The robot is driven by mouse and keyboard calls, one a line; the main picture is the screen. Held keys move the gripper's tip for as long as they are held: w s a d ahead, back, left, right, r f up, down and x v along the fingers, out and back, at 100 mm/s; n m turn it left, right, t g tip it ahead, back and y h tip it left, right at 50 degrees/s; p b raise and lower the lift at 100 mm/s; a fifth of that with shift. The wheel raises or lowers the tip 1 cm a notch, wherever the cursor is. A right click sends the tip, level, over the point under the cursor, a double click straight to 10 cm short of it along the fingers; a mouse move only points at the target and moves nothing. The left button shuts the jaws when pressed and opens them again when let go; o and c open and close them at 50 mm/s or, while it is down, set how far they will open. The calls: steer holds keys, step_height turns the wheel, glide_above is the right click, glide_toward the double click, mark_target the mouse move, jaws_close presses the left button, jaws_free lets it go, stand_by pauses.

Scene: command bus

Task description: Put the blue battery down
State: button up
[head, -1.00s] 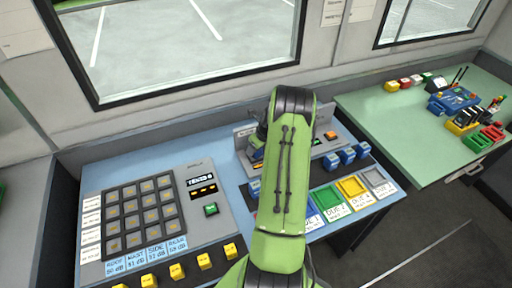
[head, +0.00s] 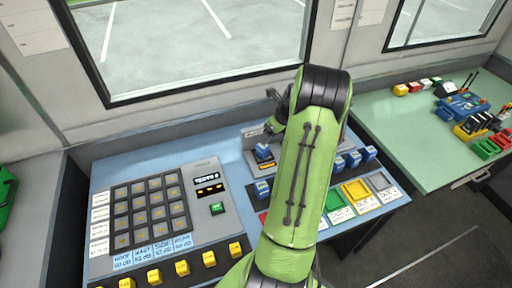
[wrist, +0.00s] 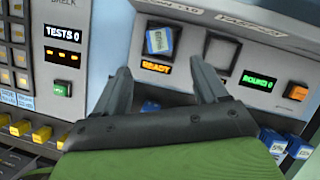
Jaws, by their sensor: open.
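A blue battery (head: 263,152) with a pale label stands at the panelled tester unit at the back of the blue desk. In the wrist view the blue battery (wrist: 159,41) sits just above the amber READY display, slightly tilted in the picture. My gripper (wrist: 162,72) is open, its two dark fingers apart on either side of the line to the battery, with nothing between their tips. In the head view my gripper (head: 275,112) shows above the battery, partly hidden by my green arm. Whether the battery's base is fully seated cannot be told.
More blue batteries stand on the desk, one in front (head: 262,188) and others at the right (head: 354,159). Green (head: 337,200), yellow (head: 356,190) and grey (head: 379,181) trays line the desk's right front. A keypad console (head: 151,212) fills the left.

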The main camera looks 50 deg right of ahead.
steer(key=w+a+r+n, duration=0.2)
steer(key=a+r+n, duration=0.65)
steer(key=a, duration=0.35)
steer(key=w+a+r+n, duration=0.1)
steer(key=a+r+n, duration=0.7)
steer(key=a+n, duration=0.3)
steer(key=s+a+r+n+t, duration=0.1)
steer(key=s+a+r+n, duration=0.1)
steer(key=s+a+n, duration=1.3)
steer(key=a+n, duration=0.1)
steer(key=n, duration=0.2)
steer(key=shift+s+a+r+y, duration=0.15)
steer(key=shift+s+a+y, duration=0.15)
